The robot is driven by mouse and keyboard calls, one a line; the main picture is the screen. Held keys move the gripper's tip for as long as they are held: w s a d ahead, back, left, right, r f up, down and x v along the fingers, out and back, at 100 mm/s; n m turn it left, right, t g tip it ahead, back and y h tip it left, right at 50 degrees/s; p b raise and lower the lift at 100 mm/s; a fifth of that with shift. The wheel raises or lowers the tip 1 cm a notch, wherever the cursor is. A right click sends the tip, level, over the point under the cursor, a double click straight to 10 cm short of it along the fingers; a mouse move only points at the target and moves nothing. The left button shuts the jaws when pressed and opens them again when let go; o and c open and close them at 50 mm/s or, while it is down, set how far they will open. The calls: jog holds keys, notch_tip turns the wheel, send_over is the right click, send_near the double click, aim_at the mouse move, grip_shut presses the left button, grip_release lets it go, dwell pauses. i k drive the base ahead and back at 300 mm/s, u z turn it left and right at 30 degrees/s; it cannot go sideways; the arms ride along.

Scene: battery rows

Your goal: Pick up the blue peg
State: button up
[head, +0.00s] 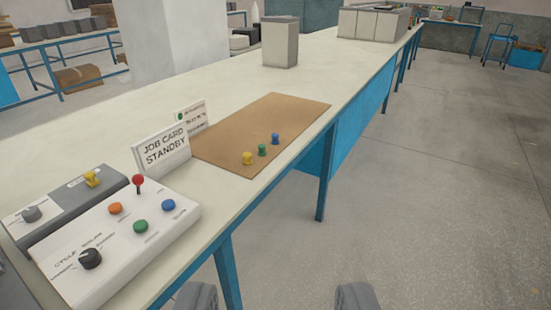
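The blue peg (275,139) stands upright on a brown mat (285,112) on the long workbench. It is the farthest of a short row of three. A green peg (262,150) and a yellow peg (247,158) stand nearer, close beside it. My gripper (277,298) shows only as two dark fingertips at the bottom edge of the head view. The fingers are wide apart with nothing between them. They are low in the picture, in front of the bench edge, well apart from the pegs.
A white control box (115,240) with knobs and a red-topped lever stands at the bench's near left. A job card sign (162,149) stands left of the mat. A grey block (280,42) stands beyond the mat. The floor (430,200) to the right is clear.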

aim_at(274, 136)
jog(key=z, duration=0.5)
jog(key=i, duration=1.3)
jog(key=u, duration=0.8)
jog(key=i, duration=0.9)
jog(key=u, duration=0.65)
